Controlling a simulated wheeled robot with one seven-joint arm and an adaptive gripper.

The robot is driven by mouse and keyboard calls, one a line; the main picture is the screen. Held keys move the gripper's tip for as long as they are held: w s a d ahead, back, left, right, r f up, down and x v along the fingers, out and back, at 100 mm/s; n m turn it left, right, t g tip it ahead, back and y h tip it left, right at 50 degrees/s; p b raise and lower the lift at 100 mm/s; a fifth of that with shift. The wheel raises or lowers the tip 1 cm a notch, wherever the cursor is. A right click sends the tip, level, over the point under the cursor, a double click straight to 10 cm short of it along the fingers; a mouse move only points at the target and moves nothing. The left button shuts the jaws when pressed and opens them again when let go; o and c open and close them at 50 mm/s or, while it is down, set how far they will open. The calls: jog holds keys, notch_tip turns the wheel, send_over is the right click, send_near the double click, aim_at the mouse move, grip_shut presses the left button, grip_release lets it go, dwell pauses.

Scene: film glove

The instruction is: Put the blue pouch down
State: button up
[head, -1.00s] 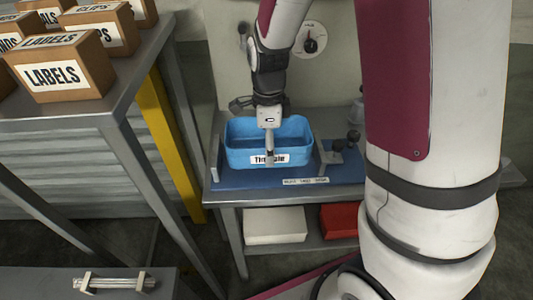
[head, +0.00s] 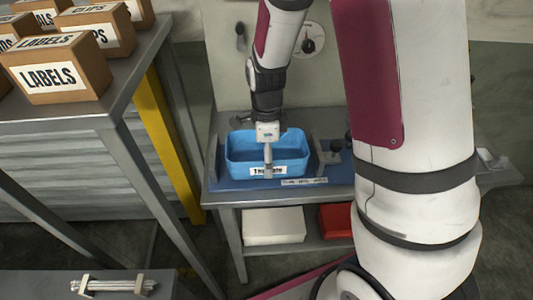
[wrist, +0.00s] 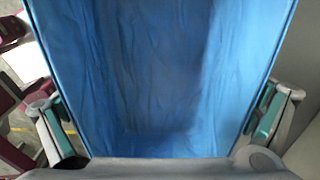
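The blue pouch (head: 240,157) is an open-topped, box-shaped pouch with a white label on its front. It is upright at the blue mat (head: 225,184) on the grey bench; I cannot tell whether its base touches the mat. My gripper (head: 268,158) is over its middle, with one finger showing in front of the pouch's front side. In the wrist view the blue pouch (wrist: 155,80) fills the space between my two teal-padded fingers, which close on it from both sides. The far finger is hidden in the head view.
A dark-knobbed fixture (head: 331,150) stands close to the right of the pouch. A wall panel with a dial (head: 308,39) is behind. A white box (head: 273,225) and a red box (head: 335,217) sit below. Cardboard boxes (head: 57,70) stand on the left shelf.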

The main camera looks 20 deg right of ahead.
jog(key=shift+r, duration=0.1)
notch_tip(320, 180, up, 12)
jog(key=s+r+n+t, duration=0.2)
jog(key=s+r+n, duration=0.4)
jog(key=s+n, duration=0.3)
jog(key=s+r+n+t, duration=0.3)
jog(key=s+r+n, duration=0.4)
jog(key=s+n, duration=0.3)
jog(key=n, duration=0.2)
jog(key=shift+d+r+n, duration=0.15)
jog(key=shift+r+n, duration=0.05)
jog(key=shift+n, duration=0.1)
